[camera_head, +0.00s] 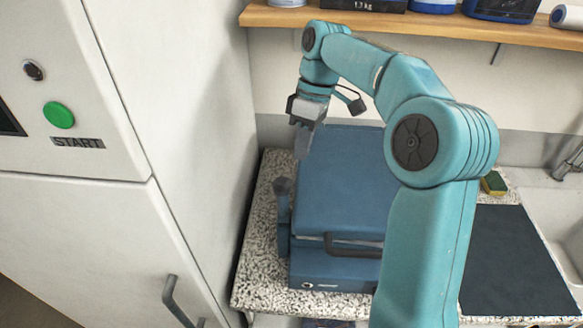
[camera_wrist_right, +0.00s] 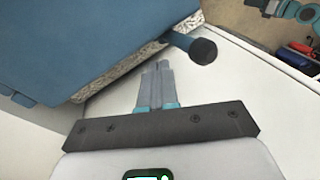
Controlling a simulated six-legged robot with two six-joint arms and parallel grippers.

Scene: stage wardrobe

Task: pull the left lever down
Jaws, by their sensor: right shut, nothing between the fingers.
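The left lever (camera_head: 283,225) stands upright along the left side of a blue box-shaped machine (camera_head: 345,190) and ends in a dark round knob (camera_head: 283,186). In the right wrist view the knob (camera_wrist_right: 203,52) is just right of the fingertips, with a visible gap in the picture. My right gripper (camera_head: 302,150) points down near the machine's upper left edge, above the knob in the head view. Its fingers (camera_wrist_right: 155,75) are together and empty. My left gripper is in neither view.
The machine stands on a speckled counter (camera_head: 255,270) with a dark handle (camera_head: 350,246) on its front. A tall white cabinet (camera_head: 200,120) is close on the left. A wooden shelf (camera_head: 420,25) with several containers hangs above. A sponge (camera_head: 493,184) and dark mat (camera_head: 515,260) lie right.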

